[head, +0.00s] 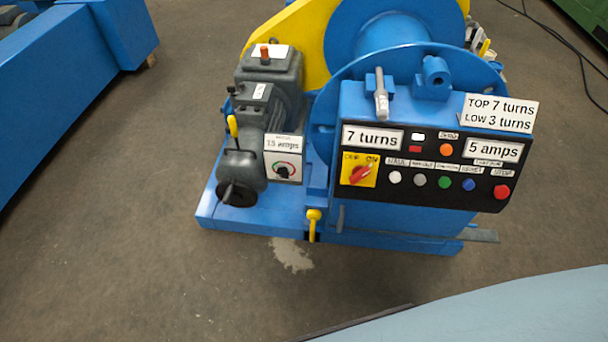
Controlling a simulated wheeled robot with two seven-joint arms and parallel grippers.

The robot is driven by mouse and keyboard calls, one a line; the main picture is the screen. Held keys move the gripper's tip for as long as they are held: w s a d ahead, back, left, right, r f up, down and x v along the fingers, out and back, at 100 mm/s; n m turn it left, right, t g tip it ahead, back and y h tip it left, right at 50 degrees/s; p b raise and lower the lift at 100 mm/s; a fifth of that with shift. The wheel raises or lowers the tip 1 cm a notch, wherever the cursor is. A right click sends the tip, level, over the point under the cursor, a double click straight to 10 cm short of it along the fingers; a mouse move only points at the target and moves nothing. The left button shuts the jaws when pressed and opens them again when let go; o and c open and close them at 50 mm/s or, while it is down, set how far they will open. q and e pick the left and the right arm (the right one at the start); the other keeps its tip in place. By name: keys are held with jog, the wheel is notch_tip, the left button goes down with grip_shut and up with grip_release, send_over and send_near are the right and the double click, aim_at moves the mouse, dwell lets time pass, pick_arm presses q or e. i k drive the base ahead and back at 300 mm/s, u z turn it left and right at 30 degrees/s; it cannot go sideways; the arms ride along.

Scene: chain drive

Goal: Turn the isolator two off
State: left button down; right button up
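A red rotary isolator handle (360,174) sits on a yellow plate marked OFF and ON, at the left end of the black control panel (425,193). The handle lies slanted, its upper end towards ON at the right. A second rotary switch (284,172), with a black knob on a pale plate, is on the grey motor unit (262,120) to the left, under a "15 amps" label. No legible label shows which one is isolator two. Neither gripper is in view.
The panel has a row of buttons, including a red one (501,191) at the right. A yellow-topped lever (313,222) stands below the panel's left end. Another yellow-handled lever (233,128) is on the motor side. Bare floor (150,250) lies in front and left.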

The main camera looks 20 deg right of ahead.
aim_at(359, 173)
jog(key=u, duration=1.35)
jog(key=i, duration=0.35)
jog(key=z, duration=2.2)
